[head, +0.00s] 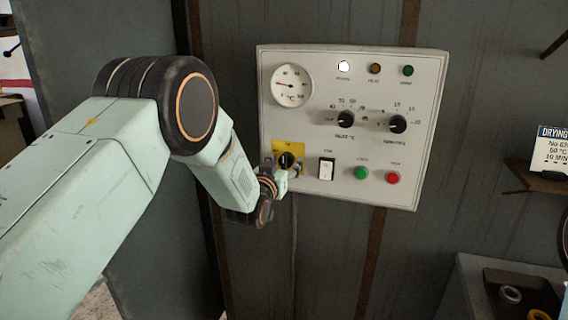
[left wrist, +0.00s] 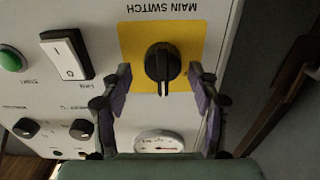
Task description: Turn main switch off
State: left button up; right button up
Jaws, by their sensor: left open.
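The main switch (head: 287,160) is a black rotary knob on a yellow plate at the lower left of the control panel (head: 340,215). In the left wrist view, the picture is upside down and the black knob (left wrist: 162,64) sits on the yellow plate (left wrist: 140,40) under the label MAIN SWITCH. My left gripper (head: 292,171) is at the switch in the head view. In the left wrist view its two fingers (left wrist: 160,82) are open, one on each side of the knob, with gaps visible. Whether the fingertips touch the plate cannot be told. My right gripper is not in view.
To the right of the switch are a white rocker switch (head: 326,169), a green button (head: 361,173) and a red button (head: 393,178). A dial gauge (head: 291,85) and two black knobs are above. A shelf sign (head: 551,150) and grey bin (head: 480,285) stand at right.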

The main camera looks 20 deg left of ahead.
pick_arm(q)
jog(key=shift+s+a, duration=0.15)
jog(key=shift+a, duration=0.1)
jog(key=shift+c, duration=1)
jog(key=c, duration=0.3)
jog(key=shift+w+d, duration=0.2)
jog(key=c, duration=0.3)
jog(key=shift+a, duration=0.15)
jog(key=c, duration=0.3)
jog(key=shift+c, duration=0.2)
